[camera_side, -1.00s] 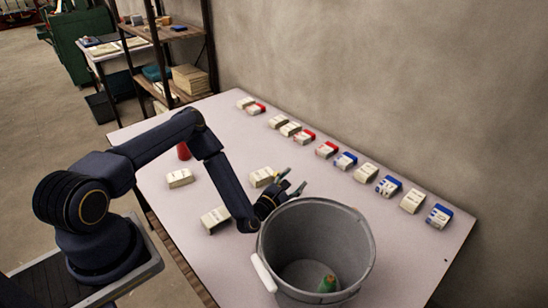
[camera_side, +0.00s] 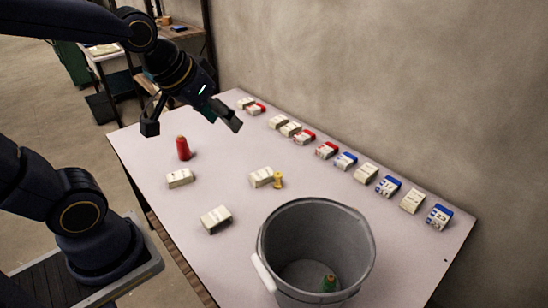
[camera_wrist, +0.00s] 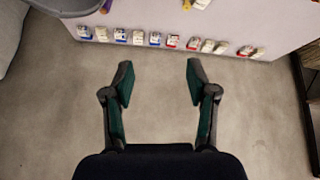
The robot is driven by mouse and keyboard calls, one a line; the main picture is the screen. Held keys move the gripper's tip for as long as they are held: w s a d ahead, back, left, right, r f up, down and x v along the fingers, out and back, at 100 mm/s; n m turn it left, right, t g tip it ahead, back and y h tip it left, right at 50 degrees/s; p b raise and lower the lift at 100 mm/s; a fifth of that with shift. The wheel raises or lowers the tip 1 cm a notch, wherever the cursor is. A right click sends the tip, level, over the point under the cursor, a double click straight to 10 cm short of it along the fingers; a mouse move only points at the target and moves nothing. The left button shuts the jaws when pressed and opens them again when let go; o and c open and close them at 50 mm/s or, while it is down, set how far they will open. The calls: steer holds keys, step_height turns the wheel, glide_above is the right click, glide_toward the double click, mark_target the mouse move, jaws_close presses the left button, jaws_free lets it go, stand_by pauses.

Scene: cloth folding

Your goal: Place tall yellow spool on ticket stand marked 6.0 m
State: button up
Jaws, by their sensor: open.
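A yellow spool (camera_side: 278,181) stands upright right against or just beside the right end of a white ticket stand (camera_side: 261,177) on the table. I cannot tell whether it rests on part of that stand. Two other white stands, one at left (camera_side: 180,178) and one at front (camera_side: 216,219), lie nearby. The markings are too small to read, so I cannot tell which is 6.0 m. My gripper (camera_side: 191,125) is open and empty, raised above the table's far left part, away from the spool. In the wrist view its fingers (camera_wrist: 159,78) are spread with nothing between them.
A red spool (camera_side: 183,149) stands at the table's left. A grey bucket (camera_side: 268,243) with a green spool (camera_side: 329,283) inside stands at the front right. A row of white, red and blue blocks (camera_side: 346,161) runs along the wall. The table's middle is mostly clear.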

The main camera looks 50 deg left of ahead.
steer(key=shift+o, duration=0.5)
steer(key=s+m+g, duration=0.1)
steer(key=s+m, duration=0.1)
steer(key=s, duration=0.5)
steer(key=shift+s+d+r+h, duration=0.15)
steer(key=shift+s+d+h, duration=0.1)
steer(key=shift+s+h, duration=0.1)
